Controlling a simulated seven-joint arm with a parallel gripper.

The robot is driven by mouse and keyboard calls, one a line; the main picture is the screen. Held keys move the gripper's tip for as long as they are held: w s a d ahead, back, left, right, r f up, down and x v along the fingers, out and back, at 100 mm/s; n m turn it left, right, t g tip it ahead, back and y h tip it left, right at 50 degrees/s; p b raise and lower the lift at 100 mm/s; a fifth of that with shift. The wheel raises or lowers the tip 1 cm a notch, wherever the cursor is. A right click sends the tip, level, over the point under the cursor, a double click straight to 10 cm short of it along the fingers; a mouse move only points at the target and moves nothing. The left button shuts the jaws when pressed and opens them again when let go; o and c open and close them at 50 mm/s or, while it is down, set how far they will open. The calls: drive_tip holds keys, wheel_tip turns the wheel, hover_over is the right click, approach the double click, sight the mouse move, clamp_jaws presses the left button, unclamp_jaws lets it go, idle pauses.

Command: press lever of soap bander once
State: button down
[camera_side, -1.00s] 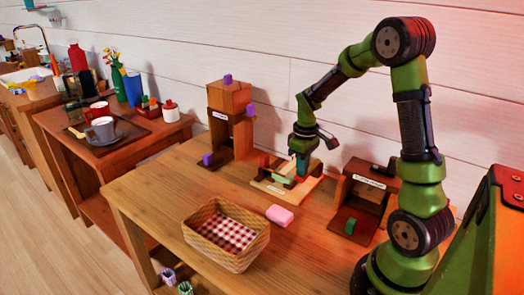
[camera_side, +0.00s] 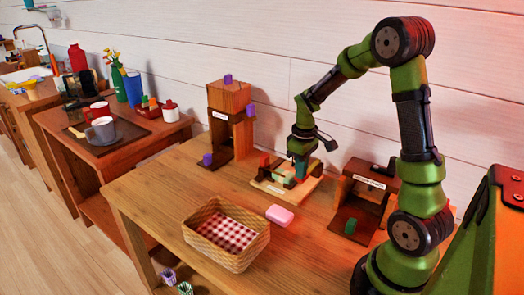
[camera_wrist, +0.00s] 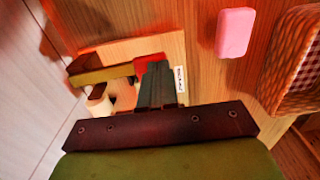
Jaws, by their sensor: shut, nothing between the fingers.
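The low light-wood device (camera_side: 268,187) under my gripper appears to be the soap bander, though its label is too small to read. It has red and green parts on top. In the wrist view its pale base (camera_wrist: 165,45), an arm-like bar (camera_wrist: 103,74) and a red piece (camera_wrist: 150,58) show. My gripper (camera_side: 299,176) is shut and empty, pointing down over the device's right part. In the wrist view the fingertips (camera_wrist: 157,66) are right by the red piece and partly cover it. I cannot tell whether they touch it.
A pink soap bar (camera_side: 280,215) lies in front of the device. A wicker basket (camera_side: 232,258) with checked cloth stands at the front left. A tall wooden device (camera_side: 228,98) with purple knobs stands left; a dark wooden device (camera_side: 372,183) with a green block stands right.

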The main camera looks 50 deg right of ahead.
wheel_tip(320, 180, up, 14)
drive_tip(key=a, duration=0.1)
idle(0.5)
idle(0.5)
drive_tip(key=s+a+r+m+t+y, duration=0.1)
drive_tip(key=s+a+m+t, duration=0.1)
drive_tip(key=a, duration=0.7)
drive_tip(key=s+a+r+m+t+y, duration=0.1)
drive_tip(key=s+a+t, duration=0.4)
drive_tip(key=a, duration=0.5)
drive_tip(key=shift+s+r+m, duration=0.35)
drive_tip(key=shift+s+m, duration=0.15)
drive_tip(key=shift+s, duration=0.45)
